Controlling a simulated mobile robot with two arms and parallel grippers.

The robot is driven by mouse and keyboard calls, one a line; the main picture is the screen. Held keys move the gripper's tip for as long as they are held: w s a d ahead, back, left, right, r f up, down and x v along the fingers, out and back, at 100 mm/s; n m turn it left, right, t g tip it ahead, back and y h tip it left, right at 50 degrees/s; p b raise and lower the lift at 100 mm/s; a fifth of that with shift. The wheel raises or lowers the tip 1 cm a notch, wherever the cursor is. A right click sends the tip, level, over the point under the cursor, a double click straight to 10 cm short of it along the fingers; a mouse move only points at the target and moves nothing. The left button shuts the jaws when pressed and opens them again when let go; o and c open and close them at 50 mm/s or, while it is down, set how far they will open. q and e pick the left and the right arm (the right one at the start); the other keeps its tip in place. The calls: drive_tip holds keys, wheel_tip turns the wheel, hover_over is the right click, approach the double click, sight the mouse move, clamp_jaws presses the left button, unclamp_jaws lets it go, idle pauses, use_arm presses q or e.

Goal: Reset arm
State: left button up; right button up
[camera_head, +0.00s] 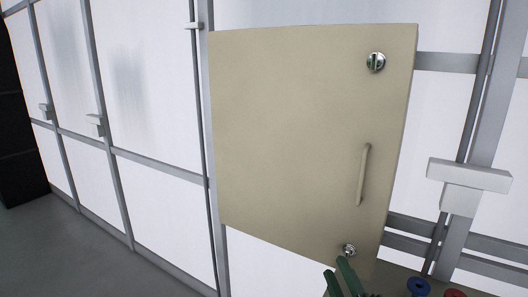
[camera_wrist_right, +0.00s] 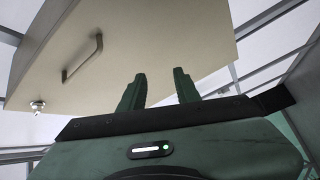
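My right gripper (camera_head: 340,272) shows at the bottom of the head view, with its green fingertips near the lower edge of a beige cabinet door (camera_head: 290,130). In the right wrist view the two fingers of this gripper (camera_wrist_right: 158,86) stand apart with nothing between them, and the beige door (camera_wrist_right: 150,40) is beyond them. The door's bar handle (camera_head: 363,175) is above the gripper in the head view and left of the fingers in the wrist view (camera_wrist_right: 83,60). Nothing shows in its grip. My left gripper is not in view.
The door has a round metal fitting (camera_head: 375,62) near its top and another (camera_head: 348,250) near its bottom. White panels in grey frames stand behind it. A blue round thing (camera_head: 419,286) and a red one (camera_head: 455,293) show at the lower edge. Grey floor (camera_head: 75,255) is clear at left.

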drive_tip(key=s+d+f+m+g+h, duration=0.1)
drive_tip(key=s+d+f+m+g, duration=0.1)
drive_tip(key=f, duration=0.3)
drive_tip(key=s+d+f+m+g+h, duration=0.2)
drive_tip(key=s+f+m+g, duration=0.1)
drive_tip(key=s+f+m, duration=0.1)
drive_tip(key=s+d+f+m+g+h, duration=0.1)
drive_tip(key=s+d+f+m+g, duration=0.1)
drive_tip(key=f, duration=0.4)
drive_tip(key=shift+s+d+f+m+g+h, duration=0.2)
drive_tip(key=shift+s+m, duration=0.1)
drive_tip(key=shift+s, duration=0.1)
drive_tip(key=shift+s+d+f+m+g+h, duration=0.1)
drive_tip(key=shift+s+d+m+g+h, duration=0.1)
drive_tip(key=shift+s+m, duration=0.15)
drive_tip(key=s+a+f+m+g+y, duration=0.15)
drive_tip(key=s+f+g, duration=0.25)
drive_tip(key=s, duration=0.5)
drive_tip(key=s+f+m+g, duration=0.2)
drive_tip(key=s+f+g, duration=0.25)
drive_tip(key=s, duration=0.45)
wheel_tip(320, 180, down, 25)
drive_tip(key=s+d+f+g, duration=0.2)
drive_tip(key=s+f, duration=1.6)
drive_tip(key=shift+s+d+n, duration=0.2)
drive_tip(key=shift+d+n, duration=0.05)
drive_tip(key=shift+n, duration=0.05)
